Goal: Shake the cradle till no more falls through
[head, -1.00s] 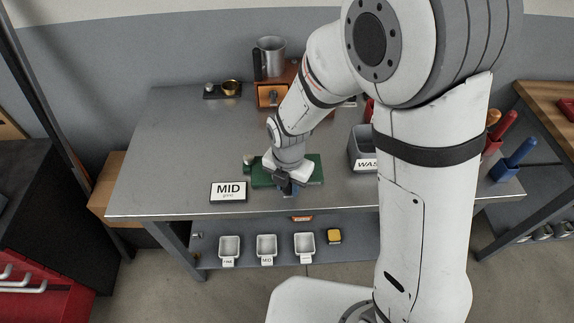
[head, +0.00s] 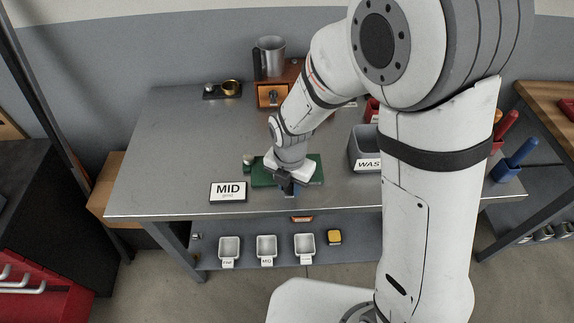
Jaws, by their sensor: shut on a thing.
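A low green unit (head: 316,171) lies near the front middle of the grey table, with a small pale round knob (head: 249,161) at its left end. I take it for the cradle and its base; my wrist hides its middle. The fingertips are mostly hidden. I cannot see any beans or what falls through.
A metal jug (head: 271,56) and a wooden box (head: 270,95) are behind. Small white trays (head: 267,246) sit on the lower shelf.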

